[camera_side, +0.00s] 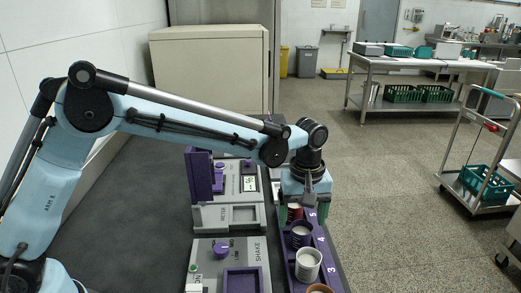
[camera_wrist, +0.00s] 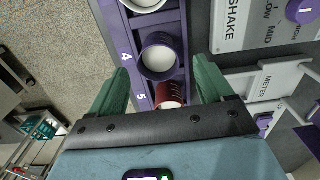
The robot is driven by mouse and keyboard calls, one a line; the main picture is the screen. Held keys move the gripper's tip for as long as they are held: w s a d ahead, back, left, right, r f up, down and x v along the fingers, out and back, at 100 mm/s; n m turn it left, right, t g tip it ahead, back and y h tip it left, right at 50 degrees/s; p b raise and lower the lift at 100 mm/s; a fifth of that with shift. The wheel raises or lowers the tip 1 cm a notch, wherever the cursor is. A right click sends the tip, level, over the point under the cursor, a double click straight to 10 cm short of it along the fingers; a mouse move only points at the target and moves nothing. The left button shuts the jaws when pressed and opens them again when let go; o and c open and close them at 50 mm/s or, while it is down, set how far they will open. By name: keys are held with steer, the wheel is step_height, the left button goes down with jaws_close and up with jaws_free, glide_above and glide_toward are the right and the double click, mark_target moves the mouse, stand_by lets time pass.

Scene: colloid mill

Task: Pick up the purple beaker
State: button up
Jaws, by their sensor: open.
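The purple beaker (camera_side: 299,245) stands upright in the purple rack (camera_side: 323,243), by the number 4, with pale contents. In the wrist view the purple beaker (camera_wrist: 160,77) is seen from above, ahead of and roughly between my fingers. My gripper (camera_side: 296,212) is open and empty, at the rack's far end near a red beaker (camera_side: 294,211) by the number 5. In the wrist view my gripper (camera_wrist: 161,68) shows two green fingers spread wide, with the red beaker (camera_wrist: 171,92) between them, partly hidden by the gripper body. I cannot tell the fingertips' exact height.
A white beaker (camera_side: 308,264) stands by the number 3, in front of the purple one, with a brown-rimmed one (camera_side: 320,289) nearer. The METER device (camera_side: 228,217) and SHAKE device (camera_side: 225,250) stand left of the rack.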

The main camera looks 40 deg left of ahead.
mark_target(301, 229)
step_height(301, 229, down, 4)
steer(key=shift+d+f, duration=0.1)
steer(key=shift+c, duration=0.3)
steer(key=c, duration=1.1)
steer(key=shift+o, duration=0.2)
